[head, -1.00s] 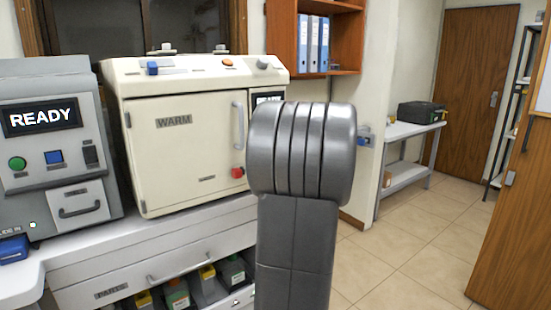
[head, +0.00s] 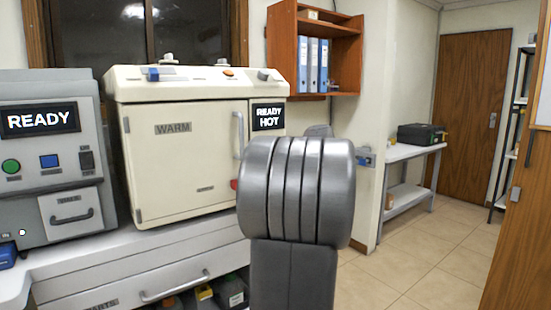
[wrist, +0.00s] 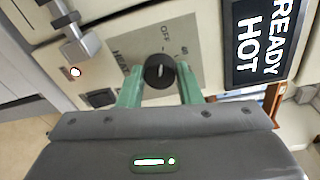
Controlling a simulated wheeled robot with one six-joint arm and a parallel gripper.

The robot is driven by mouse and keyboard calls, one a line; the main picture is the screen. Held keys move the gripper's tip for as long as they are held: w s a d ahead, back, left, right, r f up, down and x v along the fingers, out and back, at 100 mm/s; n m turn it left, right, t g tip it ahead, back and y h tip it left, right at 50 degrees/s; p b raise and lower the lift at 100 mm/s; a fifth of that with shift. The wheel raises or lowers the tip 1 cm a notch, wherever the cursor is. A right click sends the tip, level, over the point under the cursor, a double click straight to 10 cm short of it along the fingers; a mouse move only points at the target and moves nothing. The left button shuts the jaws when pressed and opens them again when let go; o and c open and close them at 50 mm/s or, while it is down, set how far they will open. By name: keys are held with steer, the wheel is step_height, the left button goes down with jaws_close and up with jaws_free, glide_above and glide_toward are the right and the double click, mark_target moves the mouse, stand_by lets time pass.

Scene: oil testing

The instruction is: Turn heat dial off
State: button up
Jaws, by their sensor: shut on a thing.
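The black heat dial (wrist: 157,68) sits on a grey label plate on the cream WARM cabinet, with OFF and HEAT printed around it, in the wrist view. My gripper (wrist: 160,76) has its two green fingers on either side of the dial and is shut on it. The dial's pale mark is small, and I cannot tell which setting it points at. The cream cabinet (head: 180,170) stands left of my arm in the head view; its screen (head: 268,117) reads READY HOT, and it shows large in the wrist view (wrist: 262,42). My arm hides the gripper and dial in the head view.
A metal door handle (wrist: 80,45), a small lit lamp (wrist: 75,72) and a black switch (wrist: 99,97) lie near the dial. A grey READY machine (head: 45,150) stands left of the cabinet. An open floor (head: 410,265) lies to the right.

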steer(key=o, duration=1)
steer(key=shift+c, duration=0.2)
steer(key=v, duration=1.3)
steer(key=shift+s+d+p, duration=0.2)
steer(key=shift+s+p, duration=0.1)
steer(key=shift+s, duration=0.05)
steer(key=x, duration=1.3)
steer(key=shift+w+a, duration=0.25)
steer(key=shift+w, duration=0.1)
